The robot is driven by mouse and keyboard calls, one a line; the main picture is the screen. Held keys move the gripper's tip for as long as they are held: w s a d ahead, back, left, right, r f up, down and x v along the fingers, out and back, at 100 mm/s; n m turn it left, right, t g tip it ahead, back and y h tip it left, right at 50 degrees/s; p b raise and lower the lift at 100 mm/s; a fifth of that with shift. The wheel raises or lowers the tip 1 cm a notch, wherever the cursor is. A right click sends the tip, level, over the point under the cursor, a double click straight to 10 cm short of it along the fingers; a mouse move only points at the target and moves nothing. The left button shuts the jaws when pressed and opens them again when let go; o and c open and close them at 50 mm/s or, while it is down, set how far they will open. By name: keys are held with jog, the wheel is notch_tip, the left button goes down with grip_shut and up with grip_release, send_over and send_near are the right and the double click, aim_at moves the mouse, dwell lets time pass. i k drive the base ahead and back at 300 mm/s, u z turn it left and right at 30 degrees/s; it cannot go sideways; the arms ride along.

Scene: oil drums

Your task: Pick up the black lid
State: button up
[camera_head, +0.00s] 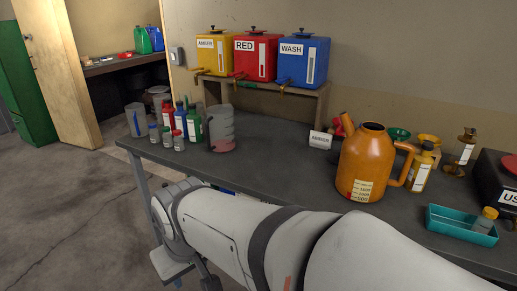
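No separate black lid can be clearly made out in the head view. Small dark caps or knobs top the yellow tank (214,60), the red tank (262,65) and the blue tank (300,70). They are too small to tell which, if any, is the black lid. The large orange jug (365,160) stands on the bench with its dark round mouth open. My white arm crosses the lower foreground in front of the bench. The fingers of my gripper do not show.
The dark grey bench (270,165) holds a clear pitcher (221,124), several small bottles (180,125), a teal tray (455,228) and a black device (492,175) at right. The tanks stand on a shelf (290,101). Open floor lies left.

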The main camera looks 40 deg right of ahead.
aim_at(334, 159)
jog(key=u, duration=0.3)
jog(key=k, duration=0.1)
jog(key=z, duration=2.2)
jog(key=i, duration=1)
jog(key=z, duration=0.05)
